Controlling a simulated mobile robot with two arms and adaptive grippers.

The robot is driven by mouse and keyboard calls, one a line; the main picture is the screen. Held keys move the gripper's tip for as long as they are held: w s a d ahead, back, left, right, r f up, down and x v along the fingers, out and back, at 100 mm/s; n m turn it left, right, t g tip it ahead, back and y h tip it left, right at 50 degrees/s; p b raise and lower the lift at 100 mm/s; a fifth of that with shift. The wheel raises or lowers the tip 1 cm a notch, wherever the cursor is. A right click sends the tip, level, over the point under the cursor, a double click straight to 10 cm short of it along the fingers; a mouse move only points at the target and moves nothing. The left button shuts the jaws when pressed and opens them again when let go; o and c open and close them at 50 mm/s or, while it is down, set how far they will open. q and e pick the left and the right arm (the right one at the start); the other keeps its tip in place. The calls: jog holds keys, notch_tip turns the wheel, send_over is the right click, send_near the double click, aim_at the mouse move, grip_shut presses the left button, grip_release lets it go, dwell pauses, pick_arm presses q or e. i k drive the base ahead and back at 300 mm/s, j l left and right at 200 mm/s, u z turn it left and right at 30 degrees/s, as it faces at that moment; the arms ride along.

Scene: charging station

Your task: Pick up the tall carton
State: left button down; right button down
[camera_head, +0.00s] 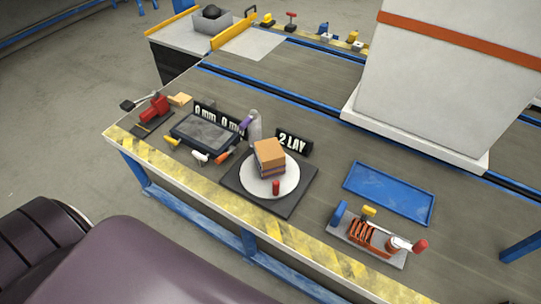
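No thing here clearly reads as a tall carton. The tallest box shape is a large white block (442,75) with an orange band, on a pale base at the right; its top is cut off, and I cannot tell whether it is a carton or a fixed part of the station. A small stack with an orange-brown top block (269,153) sits on a round white plate (286,183) on a dark square mat (238,183). Neither of my grippers is in view.
The bench (303,103) has a yellow-striped front edge. A grey bottle (255,127) and a "2 LAY" sign (293,143) stand behind the plate. A blue tray (390,192) looks empty. A red-coiled fixture (367,238) is at front right; tools lie left.

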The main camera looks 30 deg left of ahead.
aim_at(269, 158)
jog(key=k+j+u, duration=0.15)
jog(key=j, duration=0.3)
jog(key=k+j+u, duration=0.1)
jog(key=j, duration=0.35)
jog(key=k+j+u, duration=0.15)
jog(key=j, duration=0.3)
